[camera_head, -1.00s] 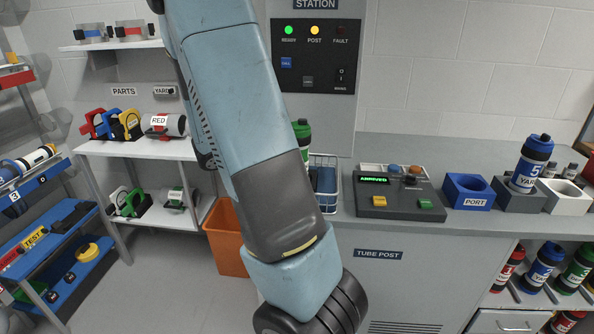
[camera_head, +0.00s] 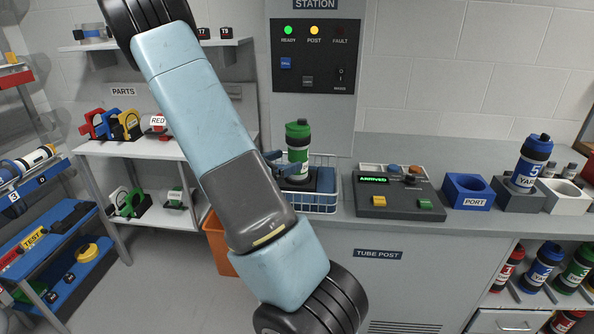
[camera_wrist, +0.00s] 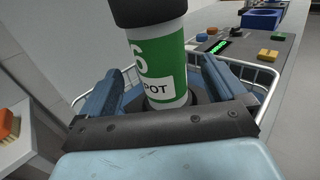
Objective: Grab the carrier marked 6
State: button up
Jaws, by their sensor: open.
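My gripper (camera_wrist: 168,75) is open, with one blue finger on each side of the carrier. Whether either finger touches it, I cannot tell. In the head view my gripper (camera_head: 286,168) is low beside the carrier, partly hidden by my arm.
The white wire basket (camera_head: 322,205) surrounds the carrier's lower part. A grey control panel (camera_head: 385,206) showing "ARRIVED" stands to its right, then the blue PORT holder (camera_head: 467,190) and a blue carrier marked 5 (camera_head: 531,162). An orange bin (camera_head: 218,245) is below left.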

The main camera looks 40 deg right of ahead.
aim_at(302, 157)
jog(key=shift+s+d+f, duration=0.1)
jog(key=shift+d+f, duration=0.2)
jog(key=shift+d, duration=0.2)
jog(key=shift+d+f, duration=0.3)
jog(key=shift+d, duration=0.2)
jog(key=shift+s+d, duration=0.15)
jog(key=shift+d, duration=2.6)
jog(key=shift+c, duration=0.5)
jog(key=c, duration=1.1)
jog(key=shift+r, duration=0.15)
jog(key=shift+c, duration=0.2)
